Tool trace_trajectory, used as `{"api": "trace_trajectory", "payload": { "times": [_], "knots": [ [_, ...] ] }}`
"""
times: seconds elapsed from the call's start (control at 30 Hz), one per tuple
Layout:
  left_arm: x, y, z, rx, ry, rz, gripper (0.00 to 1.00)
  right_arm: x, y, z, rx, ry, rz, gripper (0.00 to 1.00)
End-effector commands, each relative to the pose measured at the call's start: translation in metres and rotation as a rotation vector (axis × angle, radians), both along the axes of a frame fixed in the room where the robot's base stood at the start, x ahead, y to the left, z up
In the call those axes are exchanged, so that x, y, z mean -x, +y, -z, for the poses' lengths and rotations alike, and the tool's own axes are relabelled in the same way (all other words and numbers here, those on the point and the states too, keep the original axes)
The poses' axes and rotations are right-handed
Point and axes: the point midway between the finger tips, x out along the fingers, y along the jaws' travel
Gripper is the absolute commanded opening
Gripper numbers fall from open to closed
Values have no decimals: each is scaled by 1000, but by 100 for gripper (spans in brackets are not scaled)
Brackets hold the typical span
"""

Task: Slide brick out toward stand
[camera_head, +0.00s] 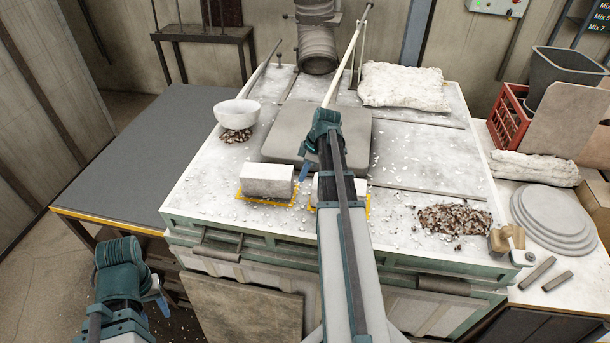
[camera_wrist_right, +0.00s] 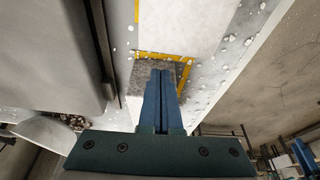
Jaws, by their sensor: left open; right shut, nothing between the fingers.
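Two pale bricks lie near the table's front edge in the head view. The left brick (camera_head: 267,180) is in full view on a yellow outline. The right brick (camera_head: 326,222) is mostly hidden behind my right arm. My right gripper (camera_head: 304,171) is shut and empty, its tip low beside the gap between the bricks. In the right wrist view, its closed fingers (camera_wrist_right: 161,82) overlap a grey speckled block surface (camera_wrist_right: 144,82) beside a yellow corner line; contact cannot be told. My left gripper (camera_head: 160,300) is open and empty, low left of the table. I cannot make out which thing is the stand.
A grey slab (camera_head: 280,146) lies behind the bricks, with a white bowl (camera_head: 237,113) at its left. A heap of brown chips (camera_head: 455,219) is at the front right. White crumbs litter the table. The dark side table (camera_head: 140,150) at left is clear.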

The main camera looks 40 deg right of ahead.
Motion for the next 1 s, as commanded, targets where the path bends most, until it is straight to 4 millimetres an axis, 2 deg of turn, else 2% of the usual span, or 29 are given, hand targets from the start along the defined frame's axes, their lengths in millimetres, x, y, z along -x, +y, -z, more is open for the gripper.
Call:
{"api": "trace_trajectory", "payload": {
  "times": [0.03,0.1,0.4,0.87,1.0],
  "knots": [
    [0,0,15,-1,0,4,50,-2,1,15,0,0,-1,0],
    [0,0,25,0,0,9,50,-4,3,25,0,0,-1,0],
    [-1,0,59,0,-1,8,50,-13,11,59,0,0,0,0],
    [-1,0,61,0,-2,7,50,-15,13,61,0,0,0,0],
    [-1,0,61,0,-2,7,50,-34,28,61,0,-1,-5,0]
  ]
}}
